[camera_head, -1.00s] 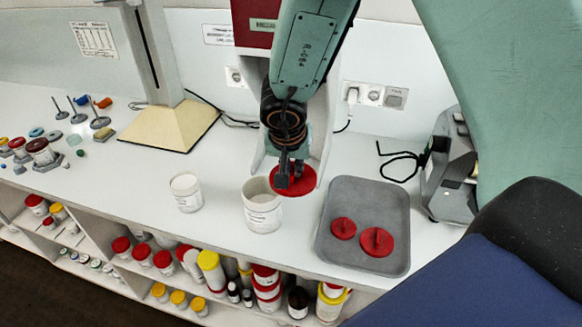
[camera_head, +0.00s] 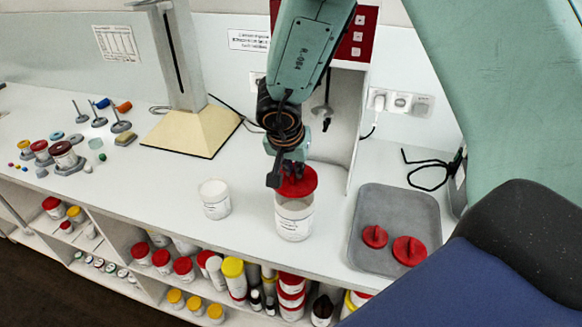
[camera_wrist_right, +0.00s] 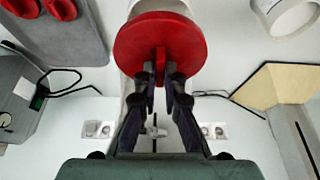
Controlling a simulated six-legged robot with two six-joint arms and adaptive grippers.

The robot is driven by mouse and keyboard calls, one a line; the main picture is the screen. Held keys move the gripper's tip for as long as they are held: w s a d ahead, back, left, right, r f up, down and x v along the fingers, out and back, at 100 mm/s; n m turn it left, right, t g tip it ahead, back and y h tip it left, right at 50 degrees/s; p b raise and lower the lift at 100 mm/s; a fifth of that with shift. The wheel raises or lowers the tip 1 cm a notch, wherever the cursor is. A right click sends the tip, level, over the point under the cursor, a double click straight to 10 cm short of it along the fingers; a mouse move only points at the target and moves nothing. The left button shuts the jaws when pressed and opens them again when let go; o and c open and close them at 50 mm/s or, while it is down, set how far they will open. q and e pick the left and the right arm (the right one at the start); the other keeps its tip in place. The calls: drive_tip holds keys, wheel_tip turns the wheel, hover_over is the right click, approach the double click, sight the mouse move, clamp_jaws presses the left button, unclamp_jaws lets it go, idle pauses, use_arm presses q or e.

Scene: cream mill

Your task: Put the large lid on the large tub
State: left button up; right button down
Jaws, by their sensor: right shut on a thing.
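The large red lid (camera_head: 297,183) is in my right gripper (camera_head: 292,170), which is shut on its raised grip. The lid is over the white large tub (camera_head: 294,220) and hides most of its mouth in the head view. I cannot tell whether lid and rim touch. In the right wrist view the lid (camera_wrist_right: 185,45) lies beyond the fingertips (camera_wrist_right: 160,78), and part of the tub (camera_wrist_right: 158,6) shows past its far edge. A smaller open white tub (camera_head: 214,200) stands to the left. My left gripper is not in view.
A grey tray (camera_head: 397,200) on the right holds two smaller red lids (camera_head: 374,237) (camera_head: 409,250). A stand with a cream base (camera_head: 192,130) is at the back left. Jars and tools crowd the far left. Shelves with containers lie below the counter's front edge.

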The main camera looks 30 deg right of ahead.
sight(295, 182)
drive_tip(key=shift+w+f, duration=0.1)
drive_tip(key=shift+f, duration=0.15)
drive_tip(key=shift+w+d+f+b, duration=0.2)
drive_tip(key=shift+f+b, duration=0.35)
drive_tip(key=shift+b, duration=0.25)
drive_tip(key=shift+d+f+b, duration=0.1)
drive_tip(key=shift+f+b, duration=0.2)
drive_tip(key=shift+b, duration=0.05)
drive_tip(key=shift+s+f+b, duration=0.25)
drive_tip(key=shift+f+b, duration=0.2)
drive_tip(key=shift+b, duration=0.35)
drive_tip(key=shift+s+f, duration=0.15)
drive_tip(key=shift+f, duration=0.05)
drive_tip(key=shift+a+f, duration=0.25)
drive_tip(key=shift+f, duration=0.2)
drive_tip(key=shift+w+d+f, duration=0.1)
drive_tip(key=shift+w+f, duration=0.15)
drive_tip(key=shift+w, duration=0.15)
drive_tip(key=shift+s+d, duration=0.1)
